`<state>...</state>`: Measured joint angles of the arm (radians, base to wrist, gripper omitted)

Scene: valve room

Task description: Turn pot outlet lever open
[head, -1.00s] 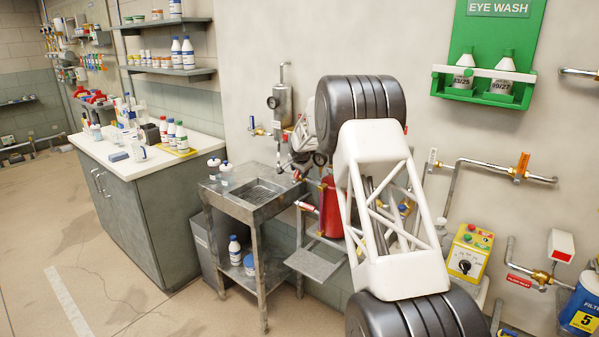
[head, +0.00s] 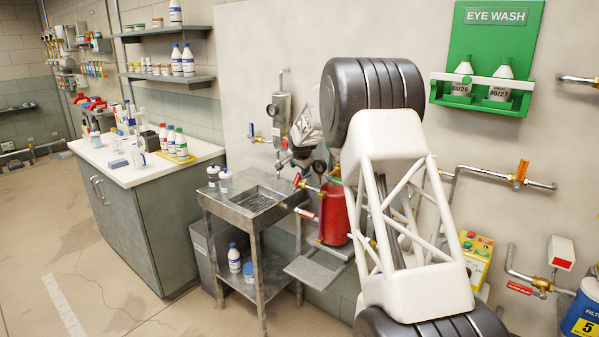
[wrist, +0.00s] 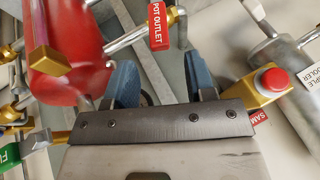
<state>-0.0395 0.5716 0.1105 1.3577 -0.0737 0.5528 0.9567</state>
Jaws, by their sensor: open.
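The pot outlet lever (wrist: 158,25) has a red grip with white "POT OUTLET" lettering. It shows at the top middle of the wrist view, on a brass valve and metal pipe. The red pot (wrist: 65,50) is to its left in that view, and it also shows in the head view (head: 334,212). My gripper (wrist: 160,66) is open, its two blue fingers apart with nothing clearly between them. The lever appears beyond the fingers, above the gap in the picture, and apart from them. In the head view my arm hides part of the pipework.
A brass valve with a red button (wrist: 272,80) sits close beside the right finger, next to the grey cooler cylinder (wrist: 290,60). A metal sink stand (head: 250,205) stands left of the pot. A yellow control box (head: 476,255) is to the right.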

